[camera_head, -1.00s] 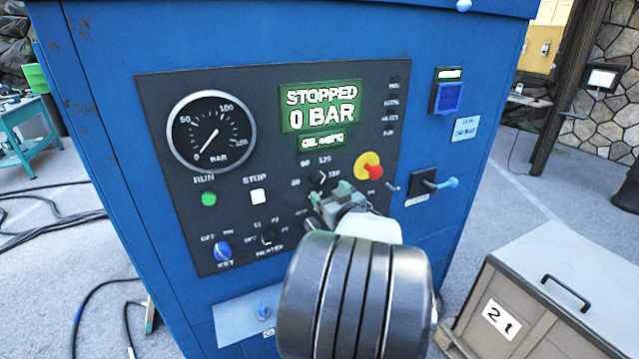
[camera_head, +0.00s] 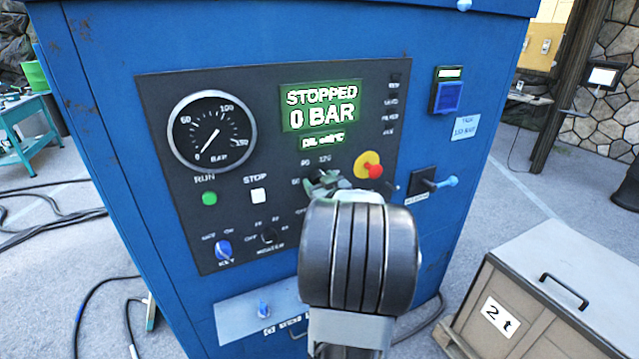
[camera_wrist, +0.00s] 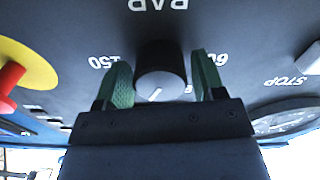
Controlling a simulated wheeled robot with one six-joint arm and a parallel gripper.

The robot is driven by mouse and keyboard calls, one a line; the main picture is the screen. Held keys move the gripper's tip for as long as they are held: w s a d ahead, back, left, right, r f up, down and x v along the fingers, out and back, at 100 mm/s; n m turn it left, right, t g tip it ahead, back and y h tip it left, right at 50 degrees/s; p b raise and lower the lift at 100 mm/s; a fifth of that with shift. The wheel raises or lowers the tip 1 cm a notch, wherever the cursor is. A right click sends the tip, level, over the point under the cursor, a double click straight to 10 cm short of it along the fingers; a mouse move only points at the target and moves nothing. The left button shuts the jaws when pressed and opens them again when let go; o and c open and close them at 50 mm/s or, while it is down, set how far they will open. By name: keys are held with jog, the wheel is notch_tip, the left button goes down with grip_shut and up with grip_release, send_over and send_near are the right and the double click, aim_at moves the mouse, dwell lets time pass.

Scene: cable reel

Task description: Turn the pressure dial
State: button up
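The pressure dial (camera_wrist: 161,65) is a black round knob with a white pointer mark, with printed numbers around it. In the head view it is mostly hidden behind my gripper (camera_head: 326,181). In the wrist view, which shows the panel upside down, the green fingers of my gripper (camera_wrist: 163,62) stand apart, one on each side of the dial. A narrow gap shows beside the right finger; whether the left finger touches the knob I cannot tell. The display (camera_head: 321,108) reads STOPPED, 0 BAR. The gauge (camera_head: 212,132) needle points low left, near zero.
A red knob on yellow (camera_head: 369,167) sits just right of the dial. A lever switch (camera_head: 432,183) is farther right. The green RUN button (camera_head: 209,199), white STOP button (camera_head: 258,195), heater knob (camera_head: 268,235) and blue key switch (camera_head: 223,249) lie left and below.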

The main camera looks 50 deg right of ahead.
jog(key=c, duration=0.7)
jog(key=shift+o, duration=0.2)
jog(key=m+p, duration=0.3)
jog(key=m, duration=0.3)
jog(key=shift+r+p, duration=0.15)
jog(key=shift+p, duration=0.25)
jog(key=m+p, duration=0.2)
jog(key=m, duration=0.3)
jog(key=shift+m+p, duration=0.3)
jog(key=shift+p, duration=0.05)
jog(key=shift+m, duration=0.3)
jog(key=o, duration=0.9)
